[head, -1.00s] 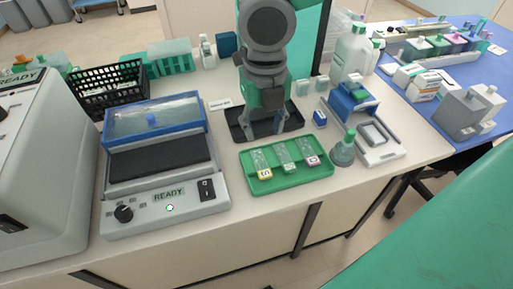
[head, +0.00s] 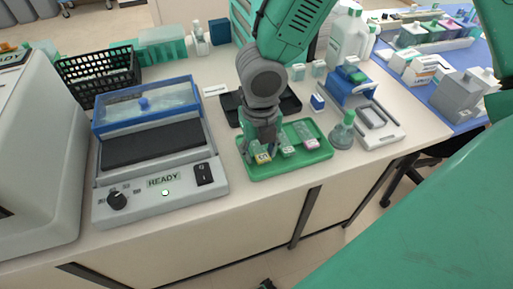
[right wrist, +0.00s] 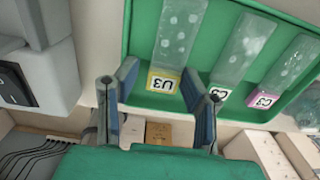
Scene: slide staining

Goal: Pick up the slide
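Three glass slides lie side by side in a green tray (head: 290,172). In the right wrist view the left slide (right wrist: 177,40) has a yellow label reading U3. In the head view the right gripper (head: 262,153) is over the left part of the tray and hides much of the left slide. My left gripper is not in view.
A device marked READY (head: 160,185) with a blue-rimmed lid stands left of the tray. A black tray (head: 290,103) is behind it. The bench's front edge is just before the tray.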

